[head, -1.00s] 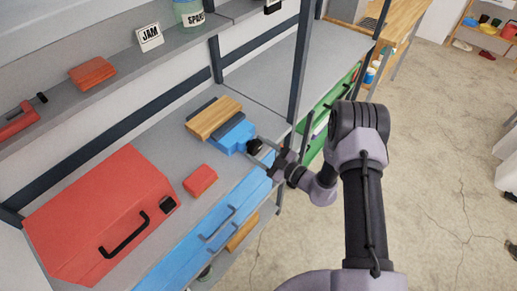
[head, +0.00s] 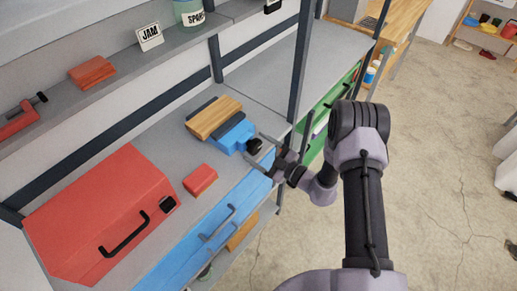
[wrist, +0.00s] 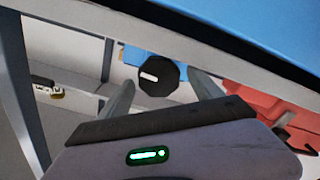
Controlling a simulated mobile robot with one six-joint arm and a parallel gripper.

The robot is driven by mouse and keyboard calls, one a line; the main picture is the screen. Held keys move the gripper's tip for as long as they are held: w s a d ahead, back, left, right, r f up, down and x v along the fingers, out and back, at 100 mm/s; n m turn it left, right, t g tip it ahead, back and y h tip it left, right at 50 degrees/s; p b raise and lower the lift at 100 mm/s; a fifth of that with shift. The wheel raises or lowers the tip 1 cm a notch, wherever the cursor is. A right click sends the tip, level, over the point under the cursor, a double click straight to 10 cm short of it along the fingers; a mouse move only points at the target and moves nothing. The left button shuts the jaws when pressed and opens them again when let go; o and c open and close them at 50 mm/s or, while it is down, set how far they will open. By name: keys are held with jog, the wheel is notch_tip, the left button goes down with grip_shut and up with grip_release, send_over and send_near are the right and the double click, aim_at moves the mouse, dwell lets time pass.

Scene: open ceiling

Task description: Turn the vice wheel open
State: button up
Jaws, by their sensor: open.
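The vice (head: 232,135) is blue and stands near the shelf's front edge, with a wooden block (head: 213,117) between its jaws. Its wheel (head: 254,146) is a dark knob on the front, facing my gripper. In the wrist view the wheel (wrist: 158,80) is a black many-sided disc with a white mark, its mark close to level. My gripper (head: 262,149) is open at the wheel, one finger on each side as seen from the head. In the wrist view the gripper's fingers (wrist: 163,93) flank the wheel, with gaps showing; I see no contact.
A red toolbox (head: 100,215) and a small red box (head: 200,180) are on the same shelf to the left. A blue drawer (head: 215,225) with a handle is below the shelf front. A dark upright post (head: 299,65) stands behind my gripper.

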jog(key=p+v, duration=0.2)
jog(key=v, duration=1.5)
jog(key=shift+d, duration=0.2)
jog(key=shift+s, duration=0.15)
